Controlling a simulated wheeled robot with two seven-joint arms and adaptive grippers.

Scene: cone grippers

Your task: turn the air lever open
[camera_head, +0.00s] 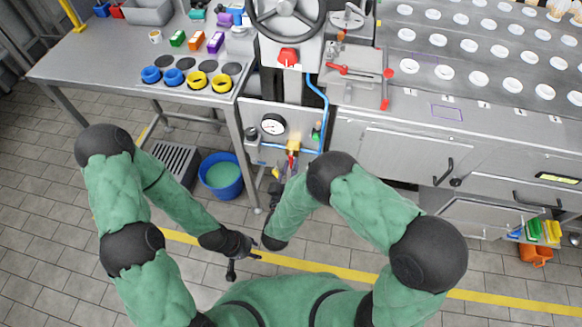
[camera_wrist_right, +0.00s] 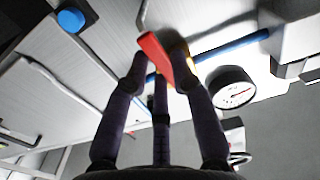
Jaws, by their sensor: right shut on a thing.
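The air lever (camera_head: 292,146) is a small red handle on a yellow valve body under the bench. In the right wrist view the red lever (camera_wrist_right: 154,55) slants between the dark fingers of my right gripper (camera_wrist_right: 160,65), which are shut on it. The yellow valve body (camera_wrist_right: 180,53) is partly hidden behind a finger. In the head view my right gripper (camera_head: 285,170) reaches up to the valve from below. My left gripper (camera_head: 244,263) is open and empty over the floor, well away from the lever.
A round pressure gauge (camera_head: 273,124) sits left of the valve, and a blue air hose (camera_head: 321,95) runs down on its right. A blue bucket (camera_head: 221,176) stands on the floor under the left table. A grey cabinet (camera_head: 400,150) bounds the right side.

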